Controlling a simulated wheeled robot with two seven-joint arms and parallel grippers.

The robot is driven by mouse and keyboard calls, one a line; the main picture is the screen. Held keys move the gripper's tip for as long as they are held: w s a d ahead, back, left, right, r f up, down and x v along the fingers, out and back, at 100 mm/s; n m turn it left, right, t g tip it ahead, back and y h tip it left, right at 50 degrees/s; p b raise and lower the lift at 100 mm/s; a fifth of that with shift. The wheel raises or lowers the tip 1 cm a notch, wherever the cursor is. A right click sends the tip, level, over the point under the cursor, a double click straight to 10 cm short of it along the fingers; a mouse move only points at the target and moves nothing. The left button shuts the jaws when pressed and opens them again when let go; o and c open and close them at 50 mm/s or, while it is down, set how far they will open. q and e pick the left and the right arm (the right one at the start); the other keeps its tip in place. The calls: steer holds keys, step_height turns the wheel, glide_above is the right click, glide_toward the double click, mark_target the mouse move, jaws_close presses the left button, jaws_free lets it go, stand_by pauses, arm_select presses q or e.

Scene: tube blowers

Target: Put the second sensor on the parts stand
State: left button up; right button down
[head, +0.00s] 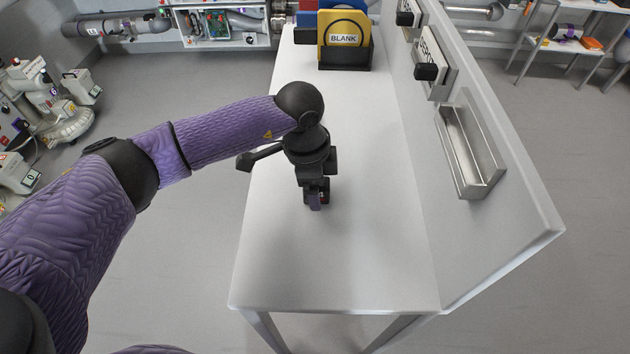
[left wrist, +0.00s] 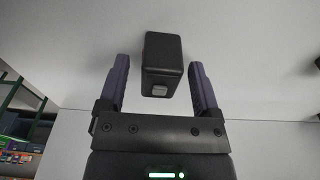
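A small dark box (left wrist: 162,65), which looks like the sensor, lies between the two purple fingers of my left gripper (left wrist: 160,65) in the left wrist view. A gap shows on both sides of it, so the fingers are open and apart from it. In the head view my left gripper (head: 316,199) points down low over the white table and mostly hides the box. A shelf stand (head: 570,46) with several parts is at the far right; I cannot tell if it is the parts stand. My right gripper is not in view.
The white table (head: 340,270) is clear near its front. A black holder (head: 346,57) with coloured plates, one marked BLANK, stands at its far end. An upright panel (head: 510,215) with a metal trough (head: 484,168) and dark knobs borders the table's right side.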

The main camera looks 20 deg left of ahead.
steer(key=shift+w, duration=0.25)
arm_select(q)
steer(key=shift+r, duration=0.25)
step_height(320, 180, up, 12)
steer(key=a+p, duration=0.1)
steer(key=p, duration=0.3)
steer(key=shift+s+a+f, duration=0.15)
steer(key=shift+s+a, duration=0.05)
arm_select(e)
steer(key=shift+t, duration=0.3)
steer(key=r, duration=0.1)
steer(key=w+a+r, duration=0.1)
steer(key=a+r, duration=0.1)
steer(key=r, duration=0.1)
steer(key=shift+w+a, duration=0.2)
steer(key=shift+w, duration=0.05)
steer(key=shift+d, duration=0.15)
